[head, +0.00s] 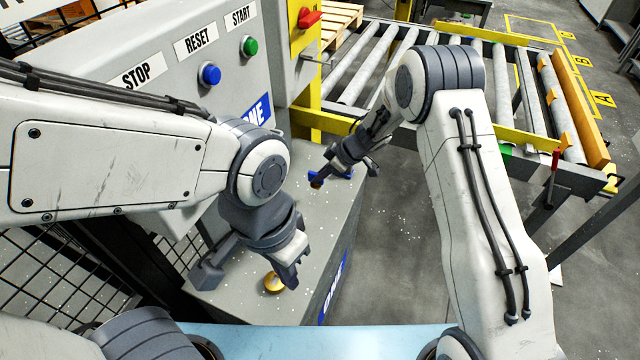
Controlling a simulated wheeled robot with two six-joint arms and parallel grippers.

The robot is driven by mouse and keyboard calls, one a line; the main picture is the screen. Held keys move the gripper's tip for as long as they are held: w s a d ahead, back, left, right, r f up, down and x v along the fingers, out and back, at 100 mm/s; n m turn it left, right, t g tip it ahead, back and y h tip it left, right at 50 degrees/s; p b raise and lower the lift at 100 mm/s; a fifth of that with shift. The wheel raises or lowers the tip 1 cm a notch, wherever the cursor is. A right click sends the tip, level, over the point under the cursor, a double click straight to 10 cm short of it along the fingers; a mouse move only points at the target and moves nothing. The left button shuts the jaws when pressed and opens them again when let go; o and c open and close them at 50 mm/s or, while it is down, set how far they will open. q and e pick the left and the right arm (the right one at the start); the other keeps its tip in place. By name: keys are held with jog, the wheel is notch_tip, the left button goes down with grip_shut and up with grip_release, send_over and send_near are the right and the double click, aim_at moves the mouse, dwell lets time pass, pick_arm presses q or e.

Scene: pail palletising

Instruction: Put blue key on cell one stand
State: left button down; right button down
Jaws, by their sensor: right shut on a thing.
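The cell one stand (318,258) is a grey box with a blue label on its front side, below the button panel. My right gripper (345,172) is over the far end of the stand and is shut on the blue key (319,174). Only small blue parts and a brownish tip show; the gripper hides the rest. I cannot tell whether the key touches the stand top. My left gripper (248,280) is open and empty over the near part of the stand, its fingers wide apart. A round brass-coloured piece (272,283) lies on the stand beside its right finger.
The grey panel has STOP, RESET and START labels, a blue button (210,74) and a green button (250,47). A roller conveyor (470,100) is behind my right arm. Black mesh fence (60,275) stands at left.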

aim_at(320, 183)
jog(key=shift+f, duration=2.05)
jog(key=c, duration=0.8)
grip_release()
jog(key=shift+f, duration=0.15)
jog(key=shift+c, duration=0.2)
